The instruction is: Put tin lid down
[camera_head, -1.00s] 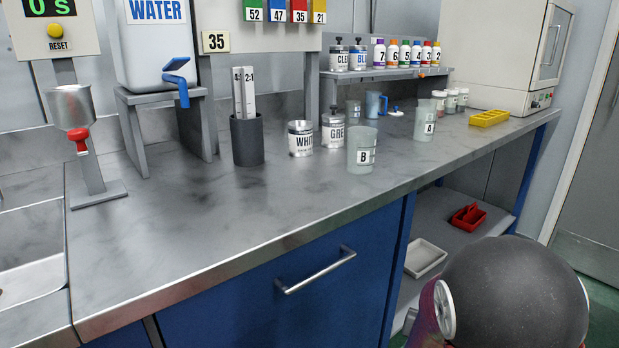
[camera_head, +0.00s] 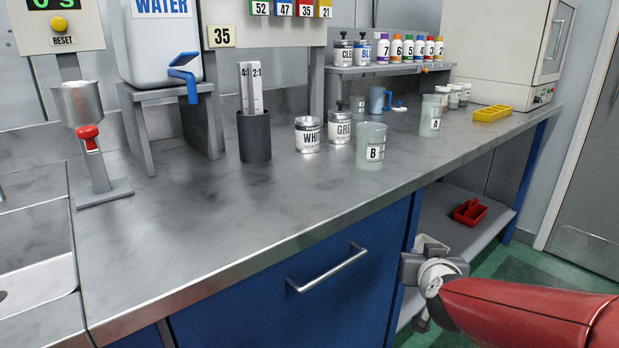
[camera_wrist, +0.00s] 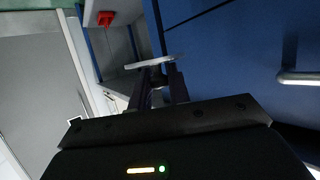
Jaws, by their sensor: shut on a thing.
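The tin lid (camera_wrist: 150,62) shows nearly edge-on in the wrist view as a thin pale disc at my fingertips. My gripper (camera_wrist: 164,74) is shut on it, in front of the blue cabinet and below the counter top. In the head view my wrist is low at the right, beside the cabinet's right edge; the fingers are mostly hidden and I cannot make out the lid there. The white tin (camera_head: 307,136) stands upright on the counter with its top apparently open. The grey tin (camera_head: 340,127) behind it has a lid with a dark knob.
The steel counter (camera_head: 220,215) has clear room at front left. Cup B (camera_head: 370,152), cup A (camera_head: 431,118) and a dark stick holder (camera_head: 254,140) stand near the tins. The drawer handle (camera_head: 328,268) sticks out below.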

